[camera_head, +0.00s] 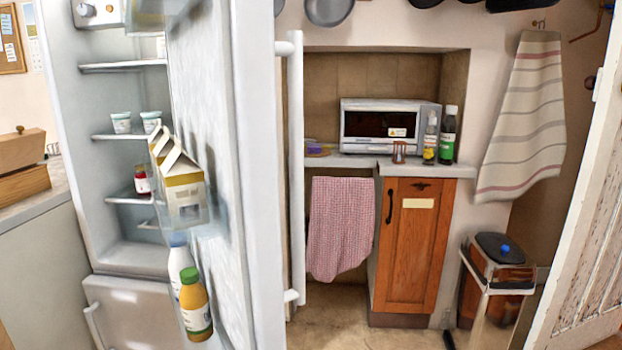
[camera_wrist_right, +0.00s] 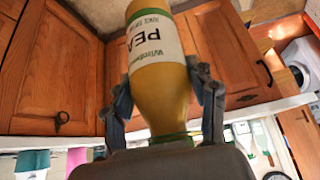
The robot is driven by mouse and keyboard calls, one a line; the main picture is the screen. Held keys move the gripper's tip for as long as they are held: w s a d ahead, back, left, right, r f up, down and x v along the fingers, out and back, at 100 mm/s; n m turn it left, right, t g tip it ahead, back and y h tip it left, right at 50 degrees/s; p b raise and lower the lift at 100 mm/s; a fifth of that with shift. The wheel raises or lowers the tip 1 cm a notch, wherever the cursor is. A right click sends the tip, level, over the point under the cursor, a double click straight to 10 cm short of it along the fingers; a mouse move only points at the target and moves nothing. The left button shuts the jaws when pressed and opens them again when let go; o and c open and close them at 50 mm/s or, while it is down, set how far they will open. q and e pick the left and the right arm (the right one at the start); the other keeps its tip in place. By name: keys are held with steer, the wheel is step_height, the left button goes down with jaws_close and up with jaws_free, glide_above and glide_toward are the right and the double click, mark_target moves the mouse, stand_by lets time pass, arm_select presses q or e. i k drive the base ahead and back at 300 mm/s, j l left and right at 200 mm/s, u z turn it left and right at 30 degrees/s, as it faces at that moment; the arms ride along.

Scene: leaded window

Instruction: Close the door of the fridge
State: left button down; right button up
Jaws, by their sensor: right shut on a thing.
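The fridge door (camera_head: 258,170) stands wide open in the head view, with its long white vertical handle (camera_head: 296,180) on the right. The fridge (camera_head: 125,258) is open on the left, its shelves showing. Cartons (camera_head: 185,190), a white bottle (camera_head: 180,262) and a yellow-orange bottle (camera_head: 194,302) stand in the door's racks. In the right wrist view my right gripper (camera_wrist_right: 163,88) is shut on a yellow juice bottle (camera_wrist_right: 158,45) with a white and green label, its green neck end towards the palm. Neither gripper shows in the head view; my left gripper is not seen.
White tubs (camera_head: 121,122) and a red-lidded jar (camera_head: 141,180) sit on the fridge shelves. A counter with a microwave (camera_head: 390,125) and bottles is right of the door. A bin (camera_head: 497,262) stands further right. Wooden cupboards (camera_wrist_right: 60,70) fill the wrist view's background.

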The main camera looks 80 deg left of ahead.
mark_target(220, 56)
steer(key=i+u, duration=0.15)
steer(key=u, duration=0.25)
steer(key=i+l+u, duration=0.15)
steer(key=u, duration=0.3)
steer(key=i+l+u, duration=0.1)
steer(key=u, duration=0.3)
steer(key=i+l+u, duration=0.1)
steer(key=l+u, duration=0.35)
steer(key=j, duration=0.15)
